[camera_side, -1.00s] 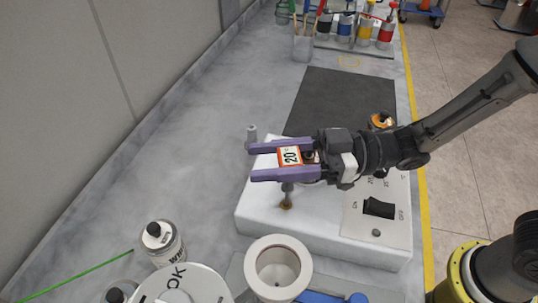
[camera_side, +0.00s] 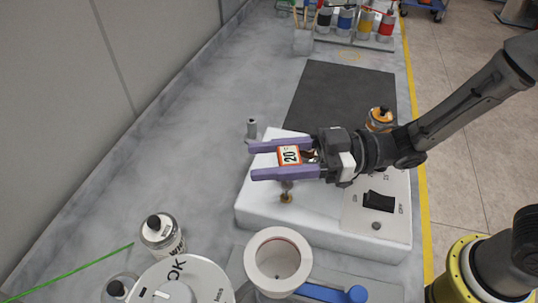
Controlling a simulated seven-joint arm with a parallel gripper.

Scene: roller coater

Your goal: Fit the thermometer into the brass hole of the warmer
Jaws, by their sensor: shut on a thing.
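The thermometer (camera_side: 290,155) has a square orange-edged head marked 20° and a short grey stem pointing down. My gripper (camera_side: 252,161), with two long purple fingers, is shut on its head from the right. The fingers lie above the white warmer (camera_side: 258,214). The brass hole (camera_side: 286,198) is in the warmer's top face, almost directly below the stem in this picture. The near finger hides part of the stem. I cannot tell whether the stem's tip is above the hole or touching its rim.
A white cup (camera_side: 278,262) and a bottle (camera_side: 161,236) stand in front. An orange-topped jar (camera_side: 380,118) is near the arm.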

